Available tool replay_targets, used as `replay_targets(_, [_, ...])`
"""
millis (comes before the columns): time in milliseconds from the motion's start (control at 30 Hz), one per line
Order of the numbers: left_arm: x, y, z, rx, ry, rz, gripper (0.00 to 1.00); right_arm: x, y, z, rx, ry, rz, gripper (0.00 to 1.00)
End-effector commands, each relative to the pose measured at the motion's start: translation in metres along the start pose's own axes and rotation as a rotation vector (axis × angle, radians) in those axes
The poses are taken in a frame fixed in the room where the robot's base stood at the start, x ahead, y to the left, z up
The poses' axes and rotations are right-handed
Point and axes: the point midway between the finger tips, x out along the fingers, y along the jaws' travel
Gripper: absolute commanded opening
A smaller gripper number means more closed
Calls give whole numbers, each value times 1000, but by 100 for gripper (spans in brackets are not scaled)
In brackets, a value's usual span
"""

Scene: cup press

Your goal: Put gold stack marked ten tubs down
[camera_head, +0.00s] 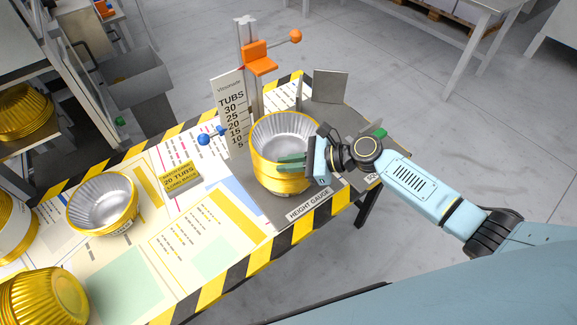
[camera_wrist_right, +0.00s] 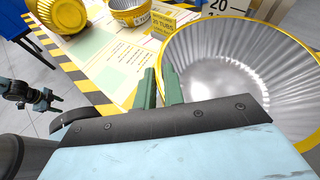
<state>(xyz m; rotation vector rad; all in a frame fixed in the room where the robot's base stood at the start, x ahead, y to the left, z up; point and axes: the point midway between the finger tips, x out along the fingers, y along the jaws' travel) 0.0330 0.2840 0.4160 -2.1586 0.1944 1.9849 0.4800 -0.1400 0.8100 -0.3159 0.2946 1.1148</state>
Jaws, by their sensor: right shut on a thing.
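A gold stack of tubs (camera_head: 283,178) with a silver ribbed inside stands upright on the grey base of the height gauge (camera_head: 236,115), in front of its numbered scale. My right gripper (camera_head: 292,163) is at the stack's right side, its green fingers shut on the stack's wall near the rim. In the right wrist view the stack's open mouth (camera_wrist_right: 235,65) fills the right, beside the fingers (camera_wrist_right: 160,88). Any ten marking on this stack cannot be read. An arm part, probably my left gripper (camera_wrist_right: 32,96), shows small at the left of the wrist view; its jaws are unclear.
Another gold-rimmed tub stack (camera_head: 102,204) stands on the table by a yellow "20 tubs" card (camera_head: 167,177). More gold tubs (camera_head: 43,297) lie at the lower left. The gauge's orange slider (camera_head: 259,58) sits high above the stack. The printed table sheet (camera_head: 200,235) is mostly clear.

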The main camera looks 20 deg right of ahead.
Motion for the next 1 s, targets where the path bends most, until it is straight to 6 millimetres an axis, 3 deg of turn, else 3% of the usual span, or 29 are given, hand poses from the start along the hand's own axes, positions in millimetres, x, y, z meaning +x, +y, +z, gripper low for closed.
replay_targets(533, [6, -6, 2, 4, -4, -8, 51, 4, 0, -11, -2, -2, -2, 0])
replay_targets(567, [6, -6, 2, 4, -4, -8, 51, 5, 1, -11, -1, -1, -1, 11])
replay_targets(700, [6, -6, 2, 4, -3, -8, 51, 4, 1, -10, -1, 0, -1, 30])
replay_targets(1000, [5, -6, 2, 4, -3, -8, 51, 4, 0, -10, -1, 0, -1, 32])
